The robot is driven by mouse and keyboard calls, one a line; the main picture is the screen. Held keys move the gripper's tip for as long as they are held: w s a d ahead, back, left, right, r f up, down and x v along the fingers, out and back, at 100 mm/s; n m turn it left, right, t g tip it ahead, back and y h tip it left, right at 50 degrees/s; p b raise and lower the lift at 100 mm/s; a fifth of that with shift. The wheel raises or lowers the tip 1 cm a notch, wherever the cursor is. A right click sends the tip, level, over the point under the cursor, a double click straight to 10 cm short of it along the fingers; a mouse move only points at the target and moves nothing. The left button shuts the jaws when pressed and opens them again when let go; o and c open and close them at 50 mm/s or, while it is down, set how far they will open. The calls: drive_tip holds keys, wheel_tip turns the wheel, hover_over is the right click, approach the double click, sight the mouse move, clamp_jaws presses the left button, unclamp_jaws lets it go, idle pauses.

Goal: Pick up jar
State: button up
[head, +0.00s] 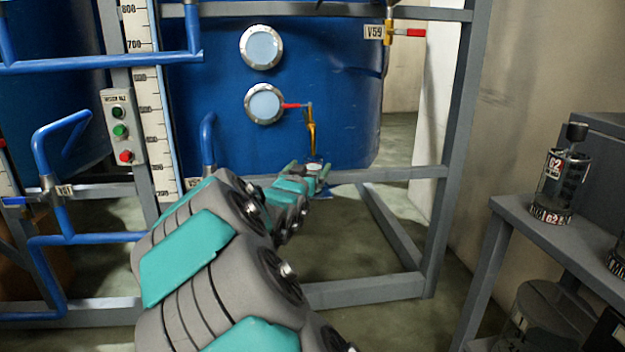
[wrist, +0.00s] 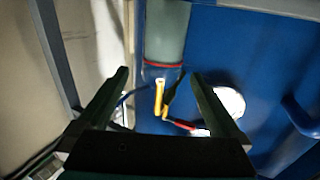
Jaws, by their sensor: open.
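A clear grey-green jar (wrist: 166,38) with a red band near its rim shows in the wrist view, where the scene appears upside down. Its mouth is at the yellow tap spout (wrist: 159,96). In the head view only a small pale and red part of the jar (head: 313,167) shows below the tap (head: 310,130); my arm hides most of it. My gripper (wrist: 160,75) is open, its two fingers on either side of the jar's mouth in the picture. Whether the jar is between the fingers or beyond them, I cannot tell. My gripper (head: 308,170) looks small in the head view.
A large blue tank (head: 340,90) carries the tap with its red handle (head: 292,105). A grey frame (head: 455,140) and blue pipes (head: 90,65) surround it. At right, a shelf (head: 520,225) holds a dark container marked 62 (head: 562,185). Floor is open between frame and shelf.

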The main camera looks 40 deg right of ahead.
sight(315, 155)
drive_tip(key=shift+r+x, duration=0.2)
drive_tip(key=shift+x, duration=1.1)
drive_tip(key=shift+r+x, duration=0.15)
drive_tip(key=shift+x, duration=1.15)
drive_tip(key=shift+r+x, duration=0.2)
drive_tip(key=shift+x, duration=1.1)
drive_tip(key=shift+w+a, duration=0.1)
drive_tip(key=shift+w, duration=0.05)
clamp_jaws()
